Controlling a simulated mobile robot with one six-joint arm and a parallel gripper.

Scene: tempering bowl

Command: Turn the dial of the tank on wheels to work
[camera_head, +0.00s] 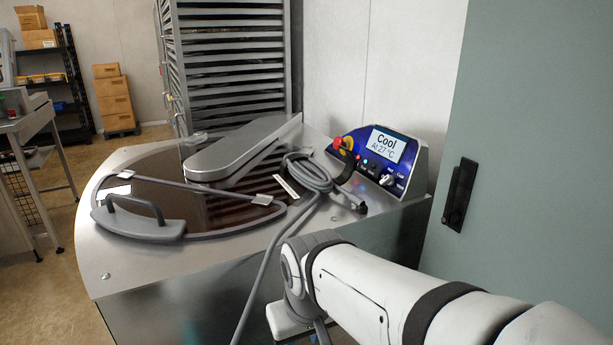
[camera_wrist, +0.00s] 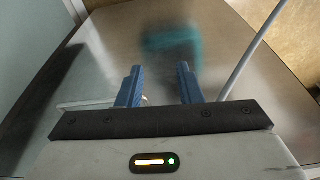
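The tank (camera_head: 120,255) is a steel machine with a dark see-through lid. At its back right is a blue control panel (camera_head: 362,158) with a display reading "Cool At 27 °C". The dial (camera_head: 386,181) is a small light knob at the panel's lower right, with small lettering beside it that I cannot read surely. A red stop knob (camera_head: 338,142) on yellow is at the panel's left. The tank's wheels are not in view. In the wrist view my gripper (camera_wrist: 160,84) has two blue fingers apart with nothing between them.
A coiled grey cable (camera_head: 309,172) lies on the tank top and hangs down its front. A grey-green door (camera_head: 535,150) with a black handle (camera_head: 459,195) stands close at the right. A tray rack (camera_head: 230,60) stands behind. Free floor (camera_head: 40,295) is at left.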

